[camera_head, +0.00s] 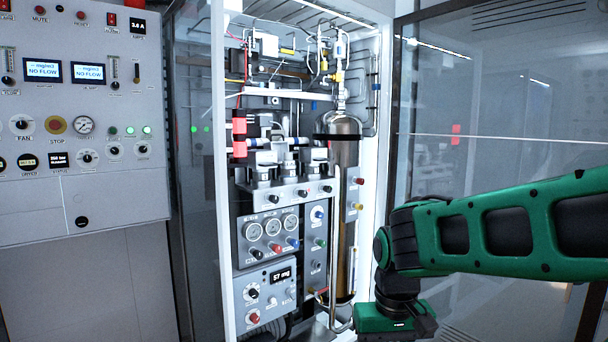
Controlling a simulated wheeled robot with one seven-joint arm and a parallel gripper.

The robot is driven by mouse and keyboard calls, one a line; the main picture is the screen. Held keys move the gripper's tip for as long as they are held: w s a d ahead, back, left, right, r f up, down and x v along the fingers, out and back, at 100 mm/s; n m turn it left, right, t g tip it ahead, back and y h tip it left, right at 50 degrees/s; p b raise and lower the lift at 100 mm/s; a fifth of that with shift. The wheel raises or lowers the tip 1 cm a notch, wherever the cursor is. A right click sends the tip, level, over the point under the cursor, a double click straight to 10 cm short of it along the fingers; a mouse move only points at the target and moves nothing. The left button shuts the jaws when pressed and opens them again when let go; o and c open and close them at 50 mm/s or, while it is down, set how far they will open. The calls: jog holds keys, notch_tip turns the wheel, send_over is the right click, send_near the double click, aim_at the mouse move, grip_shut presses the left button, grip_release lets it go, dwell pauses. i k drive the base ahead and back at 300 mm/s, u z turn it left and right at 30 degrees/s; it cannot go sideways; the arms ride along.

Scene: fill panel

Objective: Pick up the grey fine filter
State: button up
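I cannot pick out the grey fine filter for certain. Several grey and metal parts sit in the open white cabinet (228,290), and small ones are hard to tell apart. Grey metal housings (263,172) stand on a shelf at mid height, beside two red-ended parts. My green and black arm comes in from the right, in front of the glass, and bends down at the bottom. Its fingers are below the picture edge, so I cannot see whether they are open or hold anything.
A tall brown-grey gas cylinder (343,215) with a black band stands at the cabinet's right. Gauges and knobs fill the grey fill panel (262,210). A control console (60,190) stands at left. Glass panels (500,110) close off the right side. Thin pipes crowd the cabinet top.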

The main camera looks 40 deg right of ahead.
aim_at(288, 161)
jog(key=z, duration=0.1)
jog(key=k, duration=0.15)
jog(key=z, duration=0.9)
jog(key=i, duration=0.85)
